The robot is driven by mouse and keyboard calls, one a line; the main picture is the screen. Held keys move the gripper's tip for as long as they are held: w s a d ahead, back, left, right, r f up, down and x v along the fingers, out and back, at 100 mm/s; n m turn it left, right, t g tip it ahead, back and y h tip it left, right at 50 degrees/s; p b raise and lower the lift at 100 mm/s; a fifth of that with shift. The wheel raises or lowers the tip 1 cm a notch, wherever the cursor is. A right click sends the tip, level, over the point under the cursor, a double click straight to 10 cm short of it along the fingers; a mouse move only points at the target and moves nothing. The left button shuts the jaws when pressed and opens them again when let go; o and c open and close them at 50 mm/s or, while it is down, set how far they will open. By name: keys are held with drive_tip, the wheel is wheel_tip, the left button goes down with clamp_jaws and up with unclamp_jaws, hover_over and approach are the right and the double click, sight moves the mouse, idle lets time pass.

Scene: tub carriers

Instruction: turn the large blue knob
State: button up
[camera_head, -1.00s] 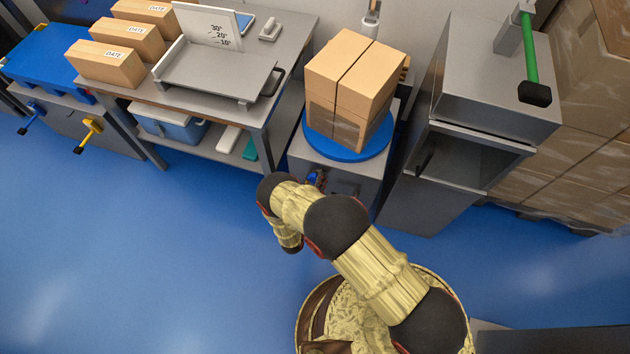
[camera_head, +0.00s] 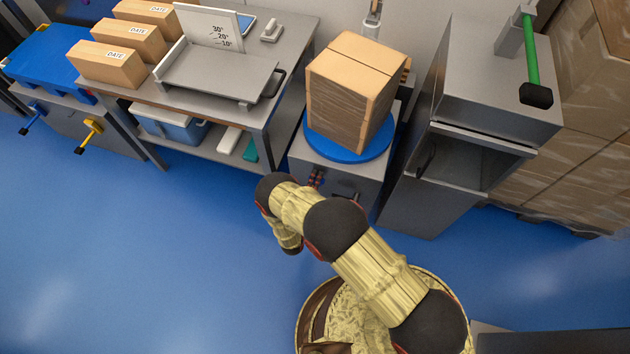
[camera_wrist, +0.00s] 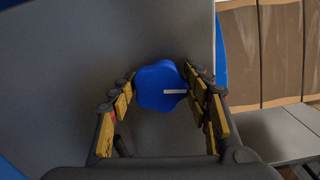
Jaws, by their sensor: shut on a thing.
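The large blue knob (camera_wrist: 158,87) sits on a grey cabinet front in the wrist view. It has a lobed rim and a white mark that points right. My gripper (camera_wrist: 160,88) has one finger on each side of the knob and is shut on it. In the head view my gripper (camera_head: 316,178) is at the front of the grey cabinet (camera_head: 335,185), largely behind my arm. The knob itself cannot be made out there. On top of this cabinet is a blue round turntable (camera_head: 372,152) with a cardboard box (camera_head: 345,95) on it.
A steel bench (camera_head: 290,50) with a tilted tray stands to the left. A tall steel cabinet (camera_head: 480,90) with a green-handled lever (camera_head: 530,50) stands close on the right. Blue and yellow cranks (camera_head: 88,135) are at far left. The floor on the left is clear.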

drive_tip(key=shift+n, duration=0.3)
drive_tip(key=o, duration=1.1)
drive_tip(key=shift+o, duration=0.3)
drive_tip(key=v, duration=1.2)
